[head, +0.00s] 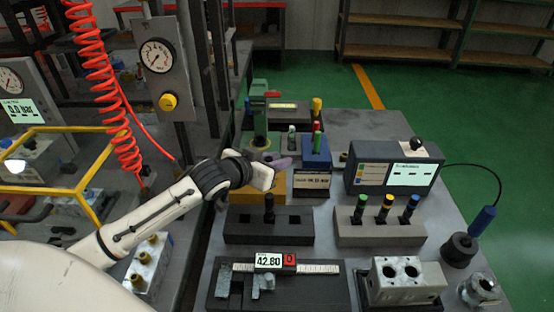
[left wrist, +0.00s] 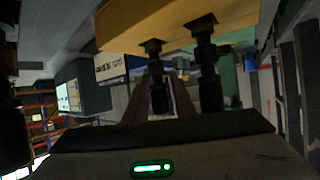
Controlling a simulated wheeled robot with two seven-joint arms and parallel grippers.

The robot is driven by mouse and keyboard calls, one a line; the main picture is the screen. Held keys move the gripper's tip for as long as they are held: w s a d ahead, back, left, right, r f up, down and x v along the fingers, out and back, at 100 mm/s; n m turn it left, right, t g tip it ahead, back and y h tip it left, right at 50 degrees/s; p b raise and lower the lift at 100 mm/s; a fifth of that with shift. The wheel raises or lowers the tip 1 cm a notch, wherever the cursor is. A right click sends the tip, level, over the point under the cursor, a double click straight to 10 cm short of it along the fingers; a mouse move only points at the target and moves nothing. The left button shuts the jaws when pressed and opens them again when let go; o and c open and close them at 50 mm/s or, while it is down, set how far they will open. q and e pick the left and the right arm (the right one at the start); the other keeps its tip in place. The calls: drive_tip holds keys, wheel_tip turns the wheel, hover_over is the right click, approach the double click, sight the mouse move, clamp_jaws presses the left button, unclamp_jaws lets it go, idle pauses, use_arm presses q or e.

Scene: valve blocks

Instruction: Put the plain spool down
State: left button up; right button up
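My left gripper (head: 272,177) reaches in from the left, over the yellow block (head: 262,199), and hides part of it. In the left wrist view the yellow block (left wrist: 225,22) fills the top, with two dark spools at its sockets: a nearer one (left wrist: 208,75) and a farther one (left wrist: 157,85). The farther one appears between my fingers; whether they touch it is unclear. No coloured band shows on either. In the head view a plain black spool (head: 269,207) stands upright in the dark block (head: 245,235), between two empty sockets. My right gripper is out of view.
A grey block (head: 380,235) holds spools with green, yellow and blue bands. A caliper fixture (head: 315,290) and metal valve block (head: 404,278) stand at the front. A display box (head: 393,178) is at right. A green press (head: 259,125) and blue bin (head: 317,150) stand behind the gripper.

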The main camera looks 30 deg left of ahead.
use_arm(q)
drive_tip(key=shift+r, duration=0.25)
drive_tip(key=v, duration=1.2)
drive_tip(key=shift+f, duration=0.15)
